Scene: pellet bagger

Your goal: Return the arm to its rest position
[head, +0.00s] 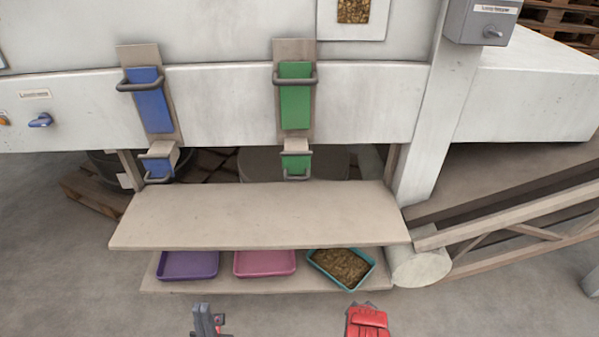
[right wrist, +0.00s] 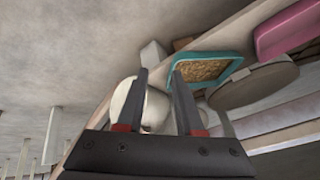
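My left gripper (head: 209,316) shows at the bottom edge of the head view, in front of the lower shelf. Its dark fingers look a little apart, with nothing seen between them. The red part of my right arm (head: 367,321) shows at the bottom edge, right of the left gripper. In the right wrist view my right gripper (right wrist: 160,73) has its two dark fingers apart and empty. The teal tray (right wrist: 238,57) with brown pellets lies beyond the fingertips, apart from them.
The bench (head: 255,215) stands ahead under blue (head: 152,108) and green (head: 295,105) chutes. On its lower shelf (head: 215,284) are a purple tray (head: 188,266), a pink tray (head: 265,264) and the teal pellet tray (head: 324,276). Wooden rails (head: 520,212) run right. The near floor is clear.

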